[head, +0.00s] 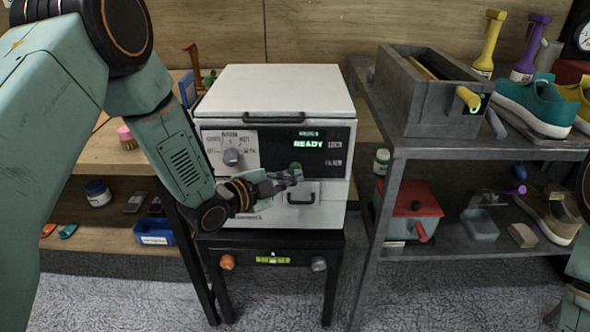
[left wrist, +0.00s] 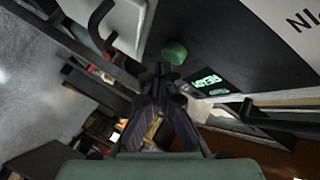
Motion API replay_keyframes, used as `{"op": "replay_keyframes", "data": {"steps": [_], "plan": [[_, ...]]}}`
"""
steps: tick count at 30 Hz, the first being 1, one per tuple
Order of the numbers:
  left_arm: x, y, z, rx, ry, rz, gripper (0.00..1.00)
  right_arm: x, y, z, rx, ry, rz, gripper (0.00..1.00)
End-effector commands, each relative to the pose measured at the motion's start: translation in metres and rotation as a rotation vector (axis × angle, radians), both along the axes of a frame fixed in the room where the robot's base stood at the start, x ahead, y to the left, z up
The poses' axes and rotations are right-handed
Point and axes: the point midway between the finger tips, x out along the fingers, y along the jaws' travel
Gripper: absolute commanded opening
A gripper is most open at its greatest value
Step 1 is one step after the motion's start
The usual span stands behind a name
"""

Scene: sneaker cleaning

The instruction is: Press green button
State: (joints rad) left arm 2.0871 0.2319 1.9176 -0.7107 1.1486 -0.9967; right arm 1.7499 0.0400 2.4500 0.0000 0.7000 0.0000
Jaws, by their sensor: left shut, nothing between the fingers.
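The green button (head: 296,166) sits on the dark front panel of a white box-shaped machine (head: 287,90), below a lit "READY" display (head: 308,144). My left gripper (head: 297,177) is shut and empty, its fingertips in front of the panel just below the button and partly overlapping it. In the left wrist view the round green button (left wrist: 174,52) shows just beyond the shut fingertips (left wrist: 161,72), slightly to their right. I cannot tell whether they touch it. My right gripper is out of view; only part of my right arm shows at the right edge.
A grey shelf (head: 455,148) with shoes and bottles is at right, a wooden bench at left.

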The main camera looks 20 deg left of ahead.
Motion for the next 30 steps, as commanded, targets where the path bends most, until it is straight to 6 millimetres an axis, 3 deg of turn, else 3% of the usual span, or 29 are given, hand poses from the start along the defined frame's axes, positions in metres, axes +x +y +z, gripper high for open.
{"op": "replay_keyframes", "data": {"steps": [30], "plan": [[0.01, 0.003, -0.0002, 0.0, 0.0, 0.001, 0.0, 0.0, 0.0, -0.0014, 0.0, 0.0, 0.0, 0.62]]}}
